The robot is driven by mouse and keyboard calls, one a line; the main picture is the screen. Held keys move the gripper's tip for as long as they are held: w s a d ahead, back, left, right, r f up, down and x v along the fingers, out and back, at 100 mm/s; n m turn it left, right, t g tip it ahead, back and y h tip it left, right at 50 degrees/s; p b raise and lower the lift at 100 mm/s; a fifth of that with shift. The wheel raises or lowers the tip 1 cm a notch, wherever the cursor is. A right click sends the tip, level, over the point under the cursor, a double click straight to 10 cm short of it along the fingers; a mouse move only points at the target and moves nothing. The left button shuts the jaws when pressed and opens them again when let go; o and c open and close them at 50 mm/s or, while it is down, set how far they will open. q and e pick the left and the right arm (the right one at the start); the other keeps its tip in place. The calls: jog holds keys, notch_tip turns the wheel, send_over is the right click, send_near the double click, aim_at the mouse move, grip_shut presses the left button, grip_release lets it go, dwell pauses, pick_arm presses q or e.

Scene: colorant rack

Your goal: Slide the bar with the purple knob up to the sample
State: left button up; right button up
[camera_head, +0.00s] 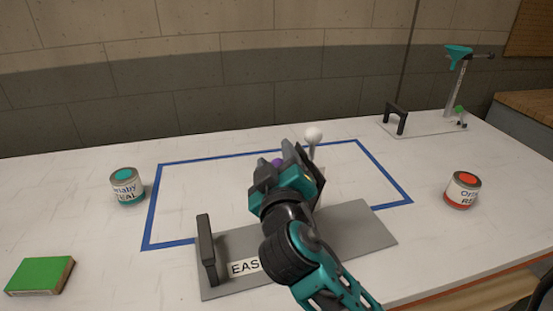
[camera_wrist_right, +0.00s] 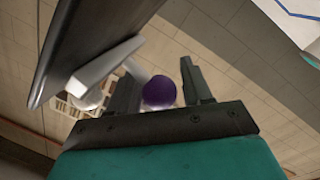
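The purple knob (camera_head: 277,163) shows just past my right gripper (camera_head: 288,158) in the head view. In the right wrist view the purple knob (camera_wrist_right: 159,91) sits between the two fingers of my right gripper (camera_wrist_right: 160,88). The fingers stand apart, with a visible gap on the right side of the knob. A dark upright panel (camera_head: 319,186) stands right beside the gripper. It also fills the upper left of the wrist view (camera_wrist_right: 95,40). My right arm hides most of the bar. I cannot identify the sample. My left gripper is not in view.
A grey base plate (camera_head: 362,231) with a black upright frame (camera_head: 206,252) lies under my arm. A white ball (camera_head: 313,134) on a stem rises behind. A teal-lidded can (camera_head: 126,188), a red-lidded can (camera_head: 462,191) and a green block (camera_head: 40,276) stand apart on the white table.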

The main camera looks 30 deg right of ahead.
grip_shut()
dwell(0.3)
jog(key=f+b, duration=0.2)
jog(key=a+f+b, duration=0.1)
jog(key=f+b, duration=0.1)
jog(key=f, duration=0.1)
jog(key=shift+w+a+f, duration=0.15)
jog(key=shift+a, duration=0.05)
jog(key=shift+o, duration=1.1)
grip_release()
